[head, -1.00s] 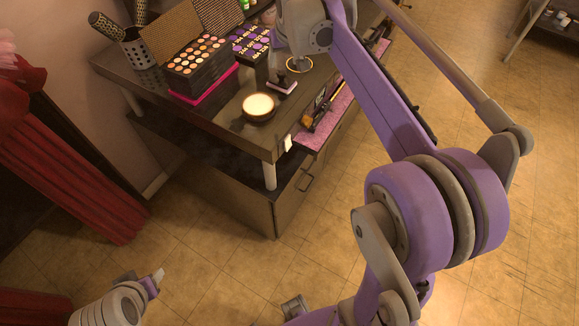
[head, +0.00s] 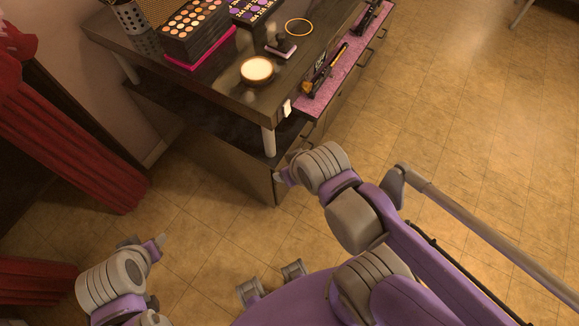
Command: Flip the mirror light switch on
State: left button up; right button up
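A small white piece (head: 287,108) sits on the edge of the dark vanity table (head: 232,101), near its front right corner. It may be the light switch, but it is too small to tell its position. No mirror or bulbs show. My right gripper (head: 280,177) is below and slightly left of the white piece in the picture, by the lower cabinet corner and apart from the white piece. My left gripper (head: 160,243) is over the floor at the lower left, away from the table. Both grippers look empty; their finger gaps are too small to read.
On the table are a round cream jar (head: 257,71), an eyeshadow palette (head: 192,22) and a gold ring (head: 299,27). An open drawer (head: 318,85) with a pink lining juts out at the right. A red curtain (head: 60,140) hangs at the left.

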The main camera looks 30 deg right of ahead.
aim_at(286, 107)
jog(key=z, duration=1.25)
